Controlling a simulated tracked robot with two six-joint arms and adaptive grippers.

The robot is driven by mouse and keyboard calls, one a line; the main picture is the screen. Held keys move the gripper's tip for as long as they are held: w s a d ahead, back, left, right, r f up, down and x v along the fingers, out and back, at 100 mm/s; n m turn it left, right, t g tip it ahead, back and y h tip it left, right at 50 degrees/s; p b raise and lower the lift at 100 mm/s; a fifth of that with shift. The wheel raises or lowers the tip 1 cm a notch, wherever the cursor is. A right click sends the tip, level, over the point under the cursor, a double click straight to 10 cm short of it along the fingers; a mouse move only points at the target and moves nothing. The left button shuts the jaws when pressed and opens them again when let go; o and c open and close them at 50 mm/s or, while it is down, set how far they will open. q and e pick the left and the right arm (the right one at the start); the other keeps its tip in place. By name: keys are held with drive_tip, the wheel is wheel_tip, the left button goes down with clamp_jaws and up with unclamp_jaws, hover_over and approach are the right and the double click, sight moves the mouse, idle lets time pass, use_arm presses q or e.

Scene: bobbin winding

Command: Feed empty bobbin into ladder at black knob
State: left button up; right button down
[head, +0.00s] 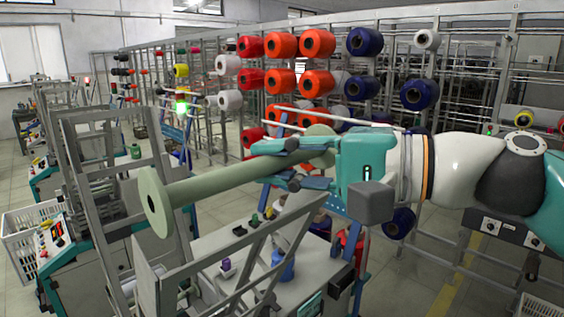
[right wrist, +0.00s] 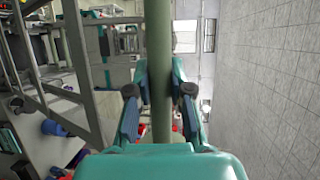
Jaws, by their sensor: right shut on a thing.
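My right gripper (head: 290,165) comes in from the right, shut on the empty bobbin (head: 222,186). The bobbin is a long pale green tube with a round flange (head: 154,202) at its left end. The far flange (head: 321,139) is partly hidden by the gripper. In the right wrist view the bobbin's tube (right wrist: 159,95) runs between the two fingers (right wrist: 160,95). The grey metal ladder (head: 103,148) stands at the left, and the left flange is in front of its upright rails; I cannot tell whether they touch. A small black knob (head: 239,231) shows on the machine top below. My left gripper is not in view.
A rack of red, orange and dark blue yarn cones (head: 318,43) stands behind. A slanted grey rail (head: 232,262) rises below the bobbin. A white crate (head: 20,255) stands at the far left.

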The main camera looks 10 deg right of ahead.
wheel_tip(320, 180, down, 6)
drive_tip(key=w+a+b, duration=0.1)
drive_tip(key=w+b, duration=0.1)
drive_tip(key=b, duration=0.3)
drive_tip(key=shift+a+r, duration=0.25)
idle(0.4)
wheel_tip(320, 180, down, 6)
drive_tip(key=w+a+b, duration=0.1)
drive_tip(key=w+b, duration=0.1)
drive_tip(key=b, duration=0.3)
drive_tip(key=shift+a+r, duration=0.2)
drive_tip(key=shift+r, duration=0.05)
idle(0.4)
drive_tip(key=shift+w+a+f+b, duration=0.25)
drive_tip(key=shift+w+f+b, duration=0.1)
drive_tip(key=shift+f+b, duration=0.5)
drive_tip(key=shift+w+a+f+b, duration=0.2)
drive_tip(key=shift+w+f+b, duration=0.1)
drive_tip(key=shift+f+b, duration=0.55)
drive_tip(key=shift+w+a+f+b, duration=0.3)
drive_tip(key=shift+f+b, duration=0.35)
drive_tip(key=shift+f, duration=0.45)
